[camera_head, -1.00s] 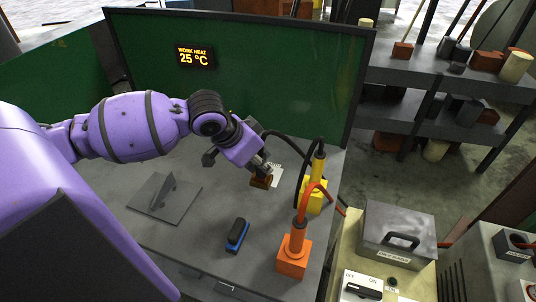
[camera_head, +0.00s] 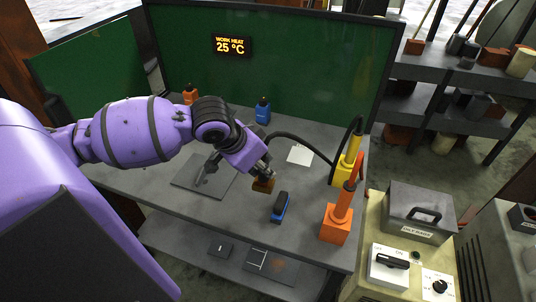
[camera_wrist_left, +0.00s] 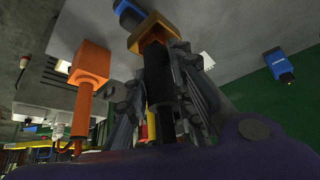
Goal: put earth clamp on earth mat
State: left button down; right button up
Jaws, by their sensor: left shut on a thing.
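My left gripper (camera_head: 264,172) is shut on a brown-orange block with a black stem, which I take for the earth clamp (camera_head: 263,186). In the left wrist view the clamp (camera_wrist_left: 152,32) sits at the fingertips, its black stem between the fingers. In the head view it is over the table, between a dark grey plate (camera_head: 186,180) with an upright piece and a blue and black block (camera_head: 280,207). A pale square sheet (camera_head: 300,155) lies flat behind it. I cannot tell which flat piece is the earth mat, nor whether the clamp touches the table. My right gripper is not in view.
An orange holder (camera_head: 336,226) and a yellow holder (camera_head: 349,165) stand at the table's right end. A black cable (camera_head: 310,146) arcs behind my gripper. A blue bottle (camera_head: 263,110) and an orange bottle (camera_head: 190,95) stand near the green screen (camera_head: 330,60).

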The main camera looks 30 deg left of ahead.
pick_arm(q)
jog(key=s+d+f+n, duration=0.2)
jog(key=s+d+f, duration=0.2)
jog(key=d, duration=0.3)
jog(key=s+d+f+n+y, duration=0.1)
jog(key=s+d+f, duration=0.3)
jog(key=d, duration=0.3)
jog(key=shift+s+n+y, duration=0.3)
jog(key=shift+s+n, duration=0.1)
jog(key=shift+s, duration=0.1)
